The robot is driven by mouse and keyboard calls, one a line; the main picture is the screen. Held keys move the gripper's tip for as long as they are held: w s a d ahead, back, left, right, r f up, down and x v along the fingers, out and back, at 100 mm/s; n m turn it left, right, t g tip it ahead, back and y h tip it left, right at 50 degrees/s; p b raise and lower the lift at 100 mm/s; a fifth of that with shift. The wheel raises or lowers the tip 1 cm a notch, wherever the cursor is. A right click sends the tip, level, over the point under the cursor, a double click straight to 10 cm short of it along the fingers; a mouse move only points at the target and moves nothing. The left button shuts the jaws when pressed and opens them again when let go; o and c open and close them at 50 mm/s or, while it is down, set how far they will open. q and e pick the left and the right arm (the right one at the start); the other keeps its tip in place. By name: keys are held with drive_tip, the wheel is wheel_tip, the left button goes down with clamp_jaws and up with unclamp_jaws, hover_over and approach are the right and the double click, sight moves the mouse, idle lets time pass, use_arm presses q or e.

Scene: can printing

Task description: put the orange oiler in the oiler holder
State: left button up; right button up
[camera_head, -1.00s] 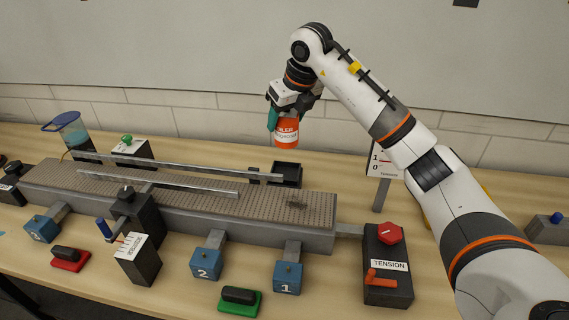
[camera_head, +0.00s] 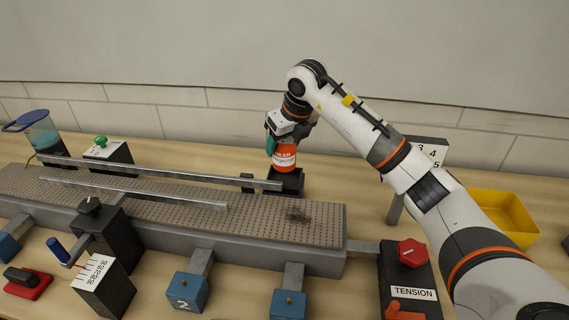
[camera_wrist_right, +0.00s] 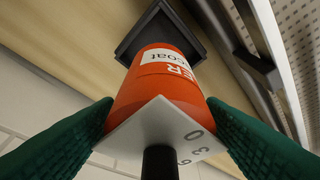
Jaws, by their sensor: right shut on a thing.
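The orange oiler (camera_head: 284,156) is upright in the head view, behind the conveyor near its right end. My right gripper (camera_head: 284,143) is shut on it from above. In the right wrist view the green fingers of my right gripper (camera_wrist_right: 160,132) press on both sides of the orange oiler (camera_wrist_right: 162,92). The black square oiler holder (camera_head: 292,181) is directly below the oiler in the head view. The holder (camera_wrist_right: 158,33) also shows past the oiler's lower end in the wrist view. Whether the oiler's base is inside the rim cannot be told. My left gripper is not in view.
The perforated conveyor (camera_head: 180,201) with metal guide rails (camera_head: 160,170) runs just in front of the holder. The TENSION box (camera_head: 410,280) is at the conveyor's right end.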

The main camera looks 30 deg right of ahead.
sight(285, 160)
drive_tip(key=shift+s+f, duration=0.1)
drive_tip(key=shift+f, duration=0.6)
wheel_tip(285, 160, down, 3)
drive_tip(key=shift+f+p, duration=0.1)
drive_tip(key=shift+p, duration=0.25)
drive_tip(key=shift+f, duration=0.25)
drive_tip(key=shift+f, duration=0.1)
drive_tip(key=o, duration=1.2)
